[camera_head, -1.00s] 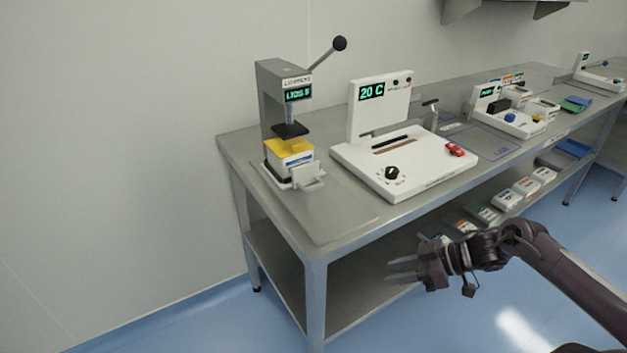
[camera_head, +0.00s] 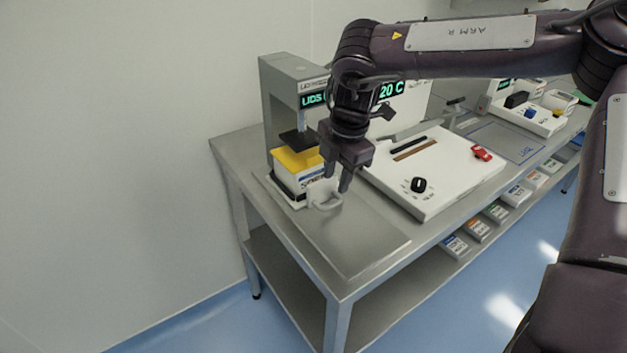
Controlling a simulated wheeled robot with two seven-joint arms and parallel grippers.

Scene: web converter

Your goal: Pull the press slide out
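The lid press (camera_head: 285,100) stands at the left end of the bench with a lit display. Its slide carries a white box with a yellow top (camera_head: 296,158) under the dark press plate (camera_head: 298,139). The white slide handle (camera_head: 325,202) sticks out at the front of the slide. My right gripper (camera_head: 337,187) points down at the handle, with its fingers apart. It is open and empty; whether a finger touches the handle I cannot tell. My arm hides the press's lever and part of its display. My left gripper is not in view.
A white heater unit (camera_head: 435,205) with a 20 C display, a black knob and a red switch stands just right of the press. Bare metal bench top (camera_head: 350,235) lies in front of the slide. Several small boxes (camera_head: 477,230) sit on the lower shelf.

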